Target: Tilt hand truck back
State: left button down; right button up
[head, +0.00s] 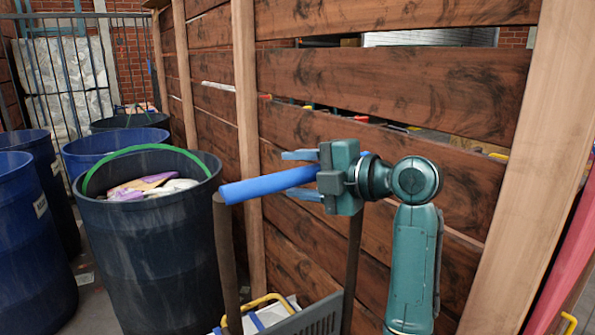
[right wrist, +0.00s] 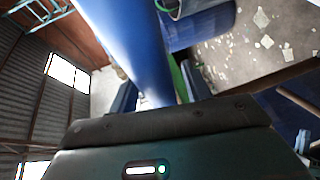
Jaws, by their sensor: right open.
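The hand truck's blue handle bar (head: 258,185) spans the tops of two brown uprights (head: 228,265) in the head view. My right gripper (head: 300,175) is at the bar's right part, with one finger above and one below it. The jaws are open, and the bar lies between them. In the right wrist view, the blue bar (right wrist: 125,40) runs down between the two dark fingers of the gripper (right wrist: 160,98). Whether the fingers touch the bar cannot be told. The truck's base and wheels are out of view. My left gripper is not in view.
A grey crate (head: 312,320) with a yellow handle sits low between the uprights. A dark blue barrel (head: 150,250) holding bags stands close left, with more blue barrels (head: 30,230) beyond. A wooden plank fence (head: 390,90) rises close behind the truck and gripper.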

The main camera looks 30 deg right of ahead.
jog(key=shift+w+a, duration=0.15)
jog(key=shift+w, duration=0.05)
grip_shut()
dwell(0.5)
